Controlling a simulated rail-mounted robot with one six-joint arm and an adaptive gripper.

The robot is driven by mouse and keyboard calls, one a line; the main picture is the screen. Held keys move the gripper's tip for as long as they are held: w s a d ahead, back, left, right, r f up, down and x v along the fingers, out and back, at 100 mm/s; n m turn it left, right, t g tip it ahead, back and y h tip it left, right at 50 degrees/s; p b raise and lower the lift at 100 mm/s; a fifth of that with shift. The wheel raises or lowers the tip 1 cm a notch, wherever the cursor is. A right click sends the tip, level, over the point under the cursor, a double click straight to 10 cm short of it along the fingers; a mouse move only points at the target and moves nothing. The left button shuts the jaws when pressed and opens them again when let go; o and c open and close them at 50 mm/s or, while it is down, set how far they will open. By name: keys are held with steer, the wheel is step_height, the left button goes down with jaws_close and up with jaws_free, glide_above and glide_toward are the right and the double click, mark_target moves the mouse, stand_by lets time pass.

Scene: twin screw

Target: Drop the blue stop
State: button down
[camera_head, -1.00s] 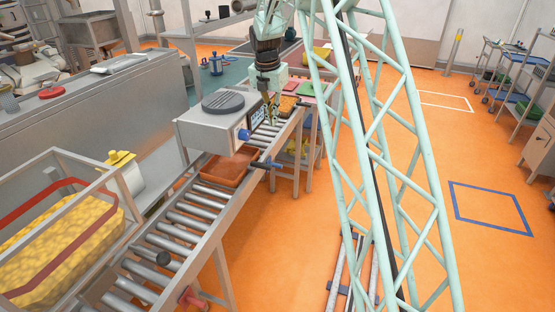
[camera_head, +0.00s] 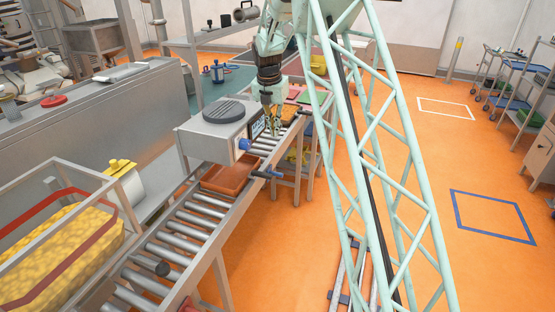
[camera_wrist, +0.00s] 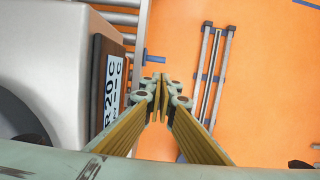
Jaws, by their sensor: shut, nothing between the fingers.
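The blue stop (camera_head: 265,173) is a short bar with a blue end at the right rail of the roller conveyor (camera_head: 205,212), beside the tray. In the wrist view its blue rod (camera_wrist: 154,59) sticks out sideways from the conveyor edge. My gripper (camera_head: 271,131) points down over the rollers just right of the grey machine, farther along than the stop. In the wrist view my gripper (camera_wrist: 158,84) has its fingertips together with nothing between them. The fingertips look apart from the stop; their height relative to it is unclear.
A yellow-filled bin (camera_head: 65,245) stands at left. The orange floor right of the conveyor is largely open.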

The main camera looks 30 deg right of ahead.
mark_target(278, 175)
steer(key=shift+f, duration=0.15)
steer(key=w+d+f, duration=0.1)
steer(key=f, duration=0.6)
steer(key=w+d+f+b, duration=0.1)
steer(key=f, duration=0.7)
steer(key=w+d+f, duration=0.1)
steer(key=f, duration=0.7)
steer(key=shift+d+f, duration=0.1)
steer(key=shift+d, duration=0.1)
steer(key=shift+w+f+b, duration=0.1)
steer(key=shift+f+b, duration=0.55)
steer(key=shift+f, duration=1.6)
steer(key=s+a+r+p, duration=0.1)
steer(key=r, duration=1)
steer(key=s+a+r+p, duration=0.1)
steer(key=s+a+r, duration=0.1)
steer(key=r, duration=1)
steer(key=shift+s+a+r+p, duration=0.15)
steer(key=shift+a+r+p, duration=0.15)
steer(key=shift+p, duration=0.1)
steer(key=shift+r, duration=0.1)
